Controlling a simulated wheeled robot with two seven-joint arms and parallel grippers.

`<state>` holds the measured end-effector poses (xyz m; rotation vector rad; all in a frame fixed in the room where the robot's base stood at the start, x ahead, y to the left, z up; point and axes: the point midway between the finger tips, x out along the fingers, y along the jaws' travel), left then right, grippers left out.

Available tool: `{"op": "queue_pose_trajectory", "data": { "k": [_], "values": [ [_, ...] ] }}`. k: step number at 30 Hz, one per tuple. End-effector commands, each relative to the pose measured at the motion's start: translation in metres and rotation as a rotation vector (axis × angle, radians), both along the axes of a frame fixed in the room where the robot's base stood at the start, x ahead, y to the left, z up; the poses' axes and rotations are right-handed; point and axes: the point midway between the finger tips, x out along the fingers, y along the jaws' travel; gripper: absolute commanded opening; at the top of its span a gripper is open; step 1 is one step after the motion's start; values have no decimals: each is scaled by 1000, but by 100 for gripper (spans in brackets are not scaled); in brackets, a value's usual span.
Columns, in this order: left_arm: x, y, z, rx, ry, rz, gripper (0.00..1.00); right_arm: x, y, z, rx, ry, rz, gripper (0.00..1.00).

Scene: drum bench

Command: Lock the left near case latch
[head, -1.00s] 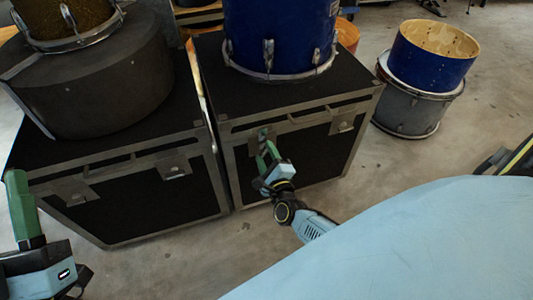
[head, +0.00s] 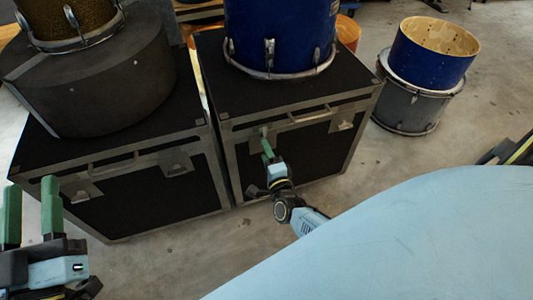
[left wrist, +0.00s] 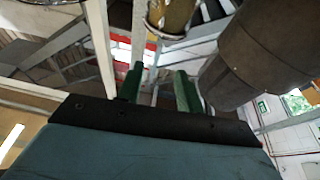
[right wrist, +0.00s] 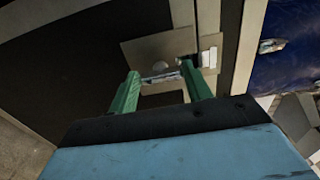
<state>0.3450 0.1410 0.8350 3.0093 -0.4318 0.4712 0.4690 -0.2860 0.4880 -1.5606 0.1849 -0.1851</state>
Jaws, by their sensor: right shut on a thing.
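The black case with metal edging (head: 302,152) stands in the middle of the head view, with a latch plate at each end of its near face. My right gripper (head: 267,146) is at its left latch (head: 254,136). In the right wrist view the green fingers of my right gripper (right wrist: 160,78) are on either side of a small metal piece of the latch (right wrist: 162,77), below its plate (right wrist: 150,50), and are shut on it. Whether the latch is locked cannot be told. My left gripper (head: 32,200) is at the far left, fingers apart and empty; it also shows in the left wrist view (left wrist: 158,85).
A blue drum (head: 280,35) stands on this case. A second black case (head: 140,205) stands at left, bearing a dark round drum case (head: 95,85). A blue drum shell (head: 432,55) rests on a grey drum (head: 408,100) at right. Floor between is clear.

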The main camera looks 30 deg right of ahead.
Motion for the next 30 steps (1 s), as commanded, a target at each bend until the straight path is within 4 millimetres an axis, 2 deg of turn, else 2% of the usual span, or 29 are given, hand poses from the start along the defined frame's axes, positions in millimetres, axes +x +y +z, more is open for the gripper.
{"op": "queue_pose_trajectory", "data": {
  "k": [10,11,15,26,30],
  "values": [
    [0,0,0,1,2,1,36,-1,0,-1,-2,1,0,26],
    [0,0,0,1,2,1,36,-1,0,-1,-2,1,0,52],
    [0,0,0,0,1,1,36,-1,0,-1,-1,1,0,70],
    [0,0,0,1,6,1,36,-2,0,0,-1,1,0,71],
    [4,2,-15,28,92,6,36,-12,3,0,-1,2,0,71]
  ]
}}
